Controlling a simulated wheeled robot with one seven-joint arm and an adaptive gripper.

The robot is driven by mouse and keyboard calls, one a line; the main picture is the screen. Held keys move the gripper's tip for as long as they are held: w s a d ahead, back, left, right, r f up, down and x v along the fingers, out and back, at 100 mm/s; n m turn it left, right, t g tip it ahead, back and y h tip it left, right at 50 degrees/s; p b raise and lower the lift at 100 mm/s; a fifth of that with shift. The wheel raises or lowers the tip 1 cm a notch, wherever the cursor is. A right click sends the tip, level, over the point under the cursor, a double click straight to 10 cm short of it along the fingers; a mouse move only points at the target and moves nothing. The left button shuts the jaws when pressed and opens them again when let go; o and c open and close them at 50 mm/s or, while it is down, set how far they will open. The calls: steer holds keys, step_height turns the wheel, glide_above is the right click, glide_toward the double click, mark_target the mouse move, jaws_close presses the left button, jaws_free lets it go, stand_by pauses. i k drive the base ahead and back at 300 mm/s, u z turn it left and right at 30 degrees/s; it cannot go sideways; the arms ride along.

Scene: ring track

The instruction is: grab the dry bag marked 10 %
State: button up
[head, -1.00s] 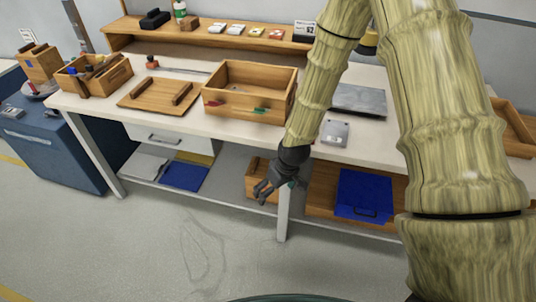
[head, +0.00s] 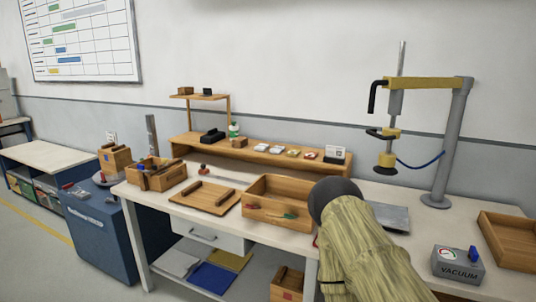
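My arm rises from the bottom and ends in a dark round part in front of the bench. My gripper's fingers do not show; they are out of view or hidden behind the arm.
An open wooden box (head: 268,218) and a wooden lid (head: 206,198) lie on the bench (head: 236,182). A grey post (head: 447,150) with a hanging lifter and a vacuum box (head: 458,265) stand at right.

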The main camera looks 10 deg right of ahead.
mark_target(276, 150)
steer(key=u, duration=0.7)
steer(key=i, duration=1)
steer(key=z, duration=0.65)
steer(key=i, duration=0.7)
steer(key=z, duration=0.65)
